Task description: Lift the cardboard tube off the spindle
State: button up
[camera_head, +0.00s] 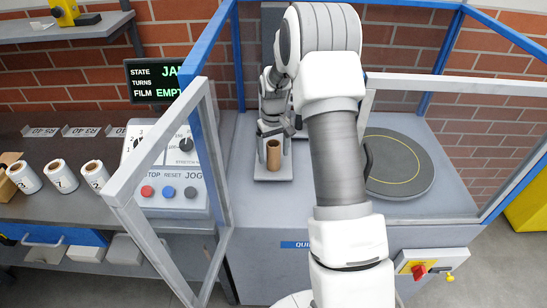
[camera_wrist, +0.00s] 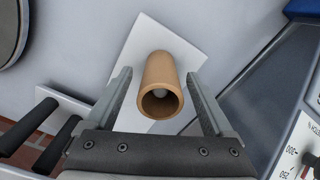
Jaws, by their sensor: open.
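The brown cardboard tube (camera_head: 273,155) stands upright on a white plate (camera_head: 259,174) inside the machine in the head view. In the wrist view the tube (camera_wrist: 161,86) points its open end at the camera, and a pale spindle tip shows inside it. My gripper (camera_head: 272,152) is at the tube. In the wrist view my gripper (camera_wrist: 163,95) is open, with one finger on each side of the tube and a visible gap on both sides. I cannot tell how deep the fingertips reach along the tube.
A blue frame with a clear door (camera_head: 160,171) stands left of my arm. A round turntable (camera_head: 402,185) lies to the right. A button panel (camera_head: 168,192) and several white film rolls (camera_head: 60,175) are at the left. A display (camera_head: 152,81) reads FILM EMPTY.

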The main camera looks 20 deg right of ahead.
jog(key=shift+f, duration=1.1)
grip_shut()
jog(key=shift+r+p, duration=3.05)
jog(key=shift+r, duration=2)
